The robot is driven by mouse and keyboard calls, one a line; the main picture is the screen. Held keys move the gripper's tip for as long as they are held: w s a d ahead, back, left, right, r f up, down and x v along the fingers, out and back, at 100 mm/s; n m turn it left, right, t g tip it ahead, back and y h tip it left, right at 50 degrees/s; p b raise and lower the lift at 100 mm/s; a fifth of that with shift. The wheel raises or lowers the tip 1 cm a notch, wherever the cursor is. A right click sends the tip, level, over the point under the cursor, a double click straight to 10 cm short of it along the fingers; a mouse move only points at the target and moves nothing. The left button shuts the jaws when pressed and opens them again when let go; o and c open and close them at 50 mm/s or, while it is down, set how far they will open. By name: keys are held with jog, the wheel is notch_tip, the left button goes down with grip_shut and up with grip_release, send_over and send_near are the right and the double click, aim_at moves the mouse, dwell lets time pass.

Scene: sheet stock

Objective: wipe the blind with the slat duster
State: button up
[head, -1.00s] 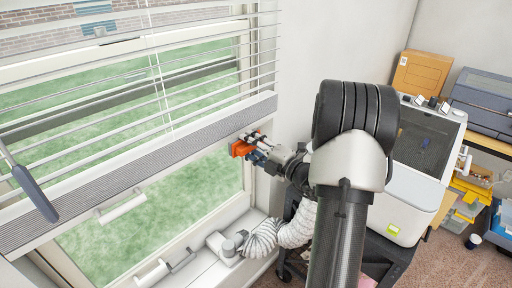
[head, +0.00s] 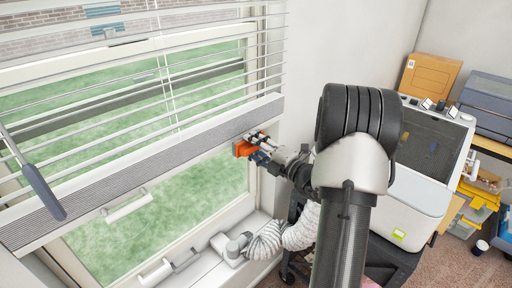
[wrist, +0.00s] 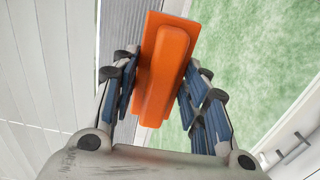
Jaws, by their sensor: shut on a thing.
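The blind (head: 210,85) hangs over the window at the left in the head view, its pale slats spread apart with a grey bottom rail (head: 150,167) below. My gripper (head: 258,147) is at the lower right end of that rail. It is shut on the orange slat duster (head: 241,149). In the wrist view my gripper (wrist: 165,90) has its blue-padded fingers on both sides of the duster's orange body (wrist: 166,70). The rail lies behind the duster there. I cannot tell whether the duster touches the blind, and its wiping part is not clearly visible.
A dark tilt wand (head: 44,192) hangs at the blind's left. Window handles (head: 127,205) stick out below the rail. A grey jointed device with a white ribbed hose (head: 264,241) is on the sill. A white machine (head: 428,170) and a cardboard box (head: 431,76) stand right.

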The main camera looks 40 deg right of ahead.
jog(key=shift+w+a+p, duration=0.1)
jog(key=shift+w+p, duration=0.2)
jog(key=shift+w, duration=1.1)
jog(key=shift+s+a, duration=0.2)
jog(key=shift+a, duration=2.15)
jog(key=shift+s+a, duration=0.2)
jog(key=shift+a, duration=2.15)
jog(key=shift+s+a, duration=0.2)
jog(key=shift+a, duration=2.15)
jog(key=shift+w+d+p, duration=0.2)
jog(key=shift+d+p, duration=0.4)
jog(key=shift+d, duration=2.25)
jog(key=shift+w+d+p, duration=0.25)
jog(key=shift+d+p, duration=0.35)
jog(key=shift+d, duration=2.25)
jog(key=shift+w+d+p, duration=0.2)
jog(key=shift+d+p, duration=0.4)
jog(key=shift+d, duration=2.25)
jog(key=shift+w+d+p, duration=0.1)
jog(key=shift+w+d, duration=0.05)
jog(key=shift+d, duration=1.7)
jog(key=shift+w+d+p, duration=0.15)
jog(key=shift+d, duration=1.65)
jog(key=shift+w+d+p, duration=0.1)
jog(key=shift+w+d, duration=0.05)
jog(key=shift+d, duration=1.7)
jog(key=shift+a, duration=0.1)
